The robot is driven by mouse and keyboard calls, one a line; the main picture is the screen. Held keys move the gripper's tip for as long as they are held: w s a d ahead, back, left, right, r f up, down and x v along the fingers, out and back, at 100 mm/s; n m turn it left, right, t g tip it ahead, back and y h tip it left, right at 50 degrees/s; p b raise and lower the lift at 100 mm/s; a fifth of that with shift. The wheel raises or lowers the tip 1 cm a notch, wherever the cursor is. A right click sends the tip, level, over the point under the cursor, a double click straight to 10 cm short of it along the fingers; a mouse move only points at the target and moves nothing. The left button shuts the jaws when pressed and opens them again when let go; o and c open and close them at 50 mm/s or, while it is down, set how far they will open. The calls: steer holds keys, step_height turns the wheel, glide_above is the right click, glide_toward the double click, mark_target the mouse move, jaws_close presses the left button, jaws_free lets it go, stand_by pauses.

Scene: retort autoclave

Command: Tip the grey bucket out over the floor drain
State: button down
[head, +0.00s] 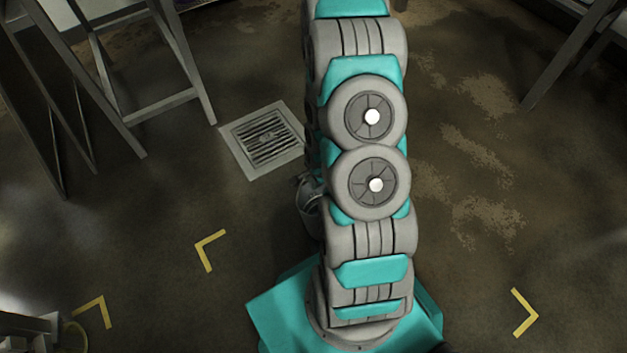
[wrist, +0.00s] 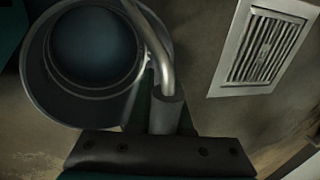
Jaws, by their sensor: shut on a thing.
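The grey bucket (wrist: 42,92) fills the left of the wrist view, its open mouth facing the camera. A dark bluish round surface shows inside; I cannot tell whether it is liquid or the bottom. My gripper (wrist: 160,98) is shut on the bucket's handle (wrist: 153,45), beside the rim. In the head view the bucket (head: 309,212) shows only partly, left of my arm, which hides the rest. The floor drain (head: 267,140) is a square metal grate just beyond and left of the bucket. In the wrist view the drain (wrist: 262,50) lies right of the bucket, apart from it.
A metal frame stand (head: 160,105) has legs on the floor left of the drain. Another leg (head: 565,55) stands at the upper right. Yellow corner marks (head: 207,248) lie on the floor.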

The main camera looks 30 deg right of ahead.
steer(key=shift+s+a+f, duration=0.1)
steer(key=shift+s+f, duration=0.2)
steer(key=shift+s, duration=0.05)
